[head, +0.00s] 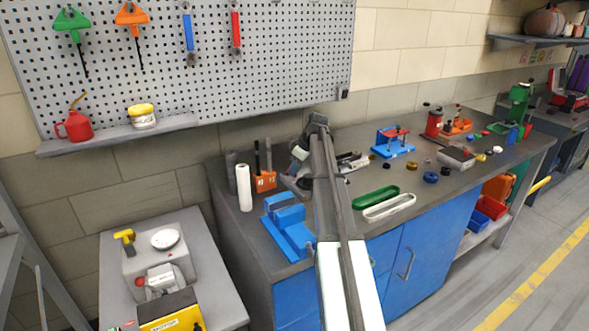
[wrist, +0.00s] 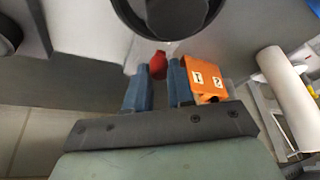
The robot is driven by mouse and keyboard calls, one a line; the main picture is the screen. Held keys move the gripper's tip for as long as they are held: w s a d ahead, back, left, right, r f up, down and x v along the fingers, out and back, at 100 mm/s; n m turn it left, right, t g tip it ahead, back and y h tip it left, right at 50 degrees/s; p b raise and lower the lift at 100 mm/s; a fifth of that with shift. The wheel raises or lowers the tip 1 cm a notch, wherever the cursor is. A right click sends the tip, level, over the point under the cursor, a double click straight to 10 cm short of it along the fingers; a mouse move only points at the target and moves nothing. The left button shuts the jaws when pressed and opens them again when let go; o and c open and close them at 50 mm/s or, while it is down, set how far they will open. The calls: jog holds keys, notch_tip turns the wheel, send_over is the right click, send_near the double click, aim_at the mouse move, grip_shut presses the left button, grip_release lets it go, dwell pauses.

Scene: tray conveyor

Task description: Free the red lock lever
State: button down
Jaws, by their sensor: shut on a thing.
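The red lock lever (wrist: 158,64) shows in the wrist view as a small red, rounded end between the two blue fingers of my gripper (wrist: 157,76). My gripper is shut on it. The lower part of the lever is hidden by the fingers. A large dark round part (wrist: 182,14) sits just beyond the fingertips, above a grey body. In the head view my arm covers the lever, and I cannot make out the fingers there.
An orange block (head: 265,182) with dark tools stands near my gripper, beside a white roll (head: 244,188). A blue fixture (head: 288,228) is at the bench's front left. Green (head: 375,197) and white (head: 389,207) oval trays lie right of my arm.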

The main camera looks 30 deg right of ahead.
jog(key=shift+d, duration=0.1)
jog(key=c, duration=1.2)
grip_release()
jog(key=shift+c, duration=0.2)
jog(key=v, duration=1.3)
jog(key=shift+r, duration=0.4)
jog(key=shift+s+d, duration=0.1)
